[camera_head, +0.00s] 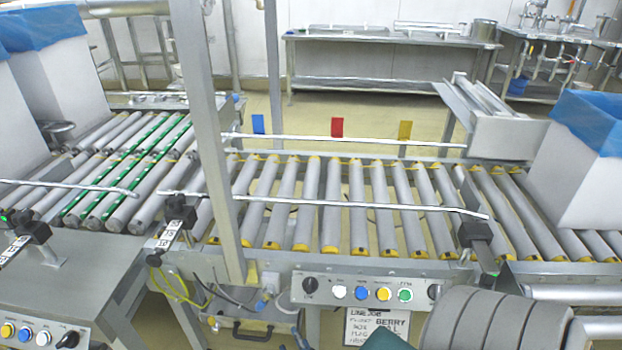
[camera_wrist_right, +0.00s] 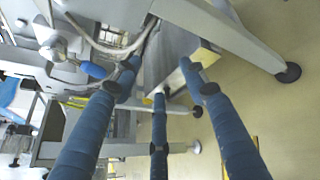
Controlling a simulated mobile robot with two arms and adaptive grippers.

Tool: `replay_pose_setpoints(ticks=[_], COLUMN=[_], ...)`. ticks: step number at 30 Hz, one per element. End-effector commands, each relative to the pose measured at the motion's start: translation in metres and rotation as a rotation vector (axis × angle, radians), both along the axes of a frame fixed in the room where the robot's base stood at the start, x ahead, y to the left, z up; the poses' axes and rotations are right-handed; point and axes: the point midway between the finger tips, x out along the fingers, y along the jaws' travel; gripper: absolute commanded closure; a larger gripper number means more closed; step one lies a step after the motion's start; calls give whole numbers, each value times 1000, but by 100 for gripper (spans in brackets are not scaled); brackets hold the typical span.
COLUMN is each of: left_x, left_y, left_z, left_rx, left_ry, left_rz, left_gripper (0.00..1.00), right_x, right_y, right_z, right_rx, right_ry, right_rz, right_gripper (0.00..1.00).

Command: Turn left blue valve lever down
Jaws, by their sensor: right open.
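In the right wrist view a blue valve lever (camera_wrist_right: 94,70) sits on silver valve pipework at the upper left. My right gripper (camera_wrist_right: 158,84) is open, with three blue-wrapped fingers spread and nothing between them. The lever's end is close to the left fingertip; I cannot tell whether they touch. In the head view a small blue handle (camera_head: 262,303) shows beside the pipework under the conveyor; I cannot tell whether it is the same lever. My left gripper is out of view.
The roller conveyor (camera_head: 332,262) crosses the middle, with a button panel (camera_head: 365,291) and a handwritten sign (camera_head: 376,328) below it. Lined boxes stand at both ends. A metal beam (camera_wrist_right: 215,35) and foot (camera_wrist_right: 288,72) lie right of my fingers. Floor is open at right.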

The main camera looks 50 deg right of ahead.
Motion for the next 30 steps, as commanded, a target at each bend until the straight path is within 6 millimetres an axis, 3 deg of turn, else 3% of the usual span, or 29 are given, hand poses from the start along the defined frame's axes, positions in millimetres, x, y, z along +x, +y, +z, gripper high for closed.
replay_pose_setpoints(ticks=[6,14,21,30], left_x=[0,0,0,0], left_y=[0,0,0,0], left_z=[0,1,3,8], left_rx=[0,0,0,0], left_ry=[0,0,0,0], left_rz=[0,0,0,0], left_gripper=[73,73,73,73], right_x=[-19,-49,-77,-98], right_y=[-22,-28,-14,9], right_z=[-34,-76,-110,-131], right_rx=[256,555,825,1026], right_ry=[35,70,99,126], right_rz=[-220,-484,-722,-902], right_gripper=[57,57,57,57])
